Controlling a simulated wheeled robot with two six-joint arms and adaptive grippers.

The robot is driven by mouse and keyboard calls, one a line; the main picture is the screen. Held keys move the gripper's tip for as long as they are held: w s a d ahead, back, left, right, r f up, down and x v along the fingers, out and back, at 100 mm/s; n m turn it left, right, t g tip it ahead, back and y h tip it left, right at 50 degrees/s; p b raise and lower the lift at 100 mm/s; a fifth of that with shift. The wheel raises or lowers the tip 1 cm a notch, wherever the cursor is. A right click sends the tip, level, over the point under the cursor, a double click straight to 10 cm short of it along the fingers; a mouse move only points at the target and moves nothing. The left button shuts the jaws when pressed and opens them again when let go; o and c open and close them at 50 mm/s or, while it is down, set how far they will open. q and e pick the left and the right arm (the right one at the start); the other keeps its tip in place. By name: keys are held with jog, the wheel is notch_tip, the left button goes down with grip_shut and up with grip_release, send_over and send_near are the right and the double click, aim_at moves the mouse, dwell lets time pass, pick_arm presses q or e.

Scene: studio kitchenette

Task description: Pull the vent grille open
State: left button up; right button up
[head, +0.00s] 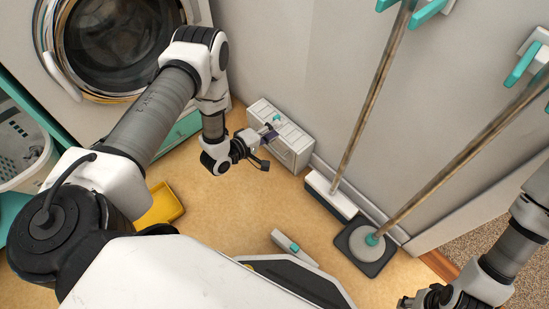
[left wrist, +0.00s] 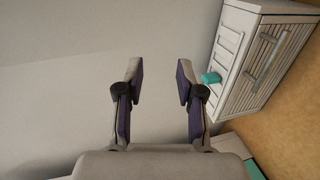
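A white vent box (head: 259,109) stands on the floor against the wall. Its grille face has slats, and a small teal knob (head: 276,118) shows on the box. In the left wrist view the slatted box (left wrist: 244,88) is at the upper right, with the teal knob (left wrist: 211,77) just right of the fingers. I see no clear gap at the grille. My left gripper (head: 268,150) is open and empty close in front of the box; its fingers are apart in the left wrist view (left wrist: 160,78). My right gripper (head: 412,301) is at the bottom edge, partly cut off.
A washing machine (head: 75,98) stands at the upper left, with a white basket (head: 22,160) beside it. A yellow tray (head: 160,205) lies on the floor. A broom (head: 331,195) and a round-headed mop (head: 367,243) stand right of the box. Open floor lies before the box.

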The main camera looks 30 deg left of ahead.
pick_arm(q)
jog(key=b, duration=1.3)
send_near(274, 149)
jog(key=w+d+f, duration=0.1)
jog(key=w+f, duration=0.1)
jog(key=shift+n+t, duration=0.4)
jog(key=b+x, duration=0.4)
jog(key=x, duration=0.3)
jog(key=shift+d, duration=0.15)
jog(key=shift+w, duration=0.25)
jog(key=shift+r, duration=0.1)
grip_shut()
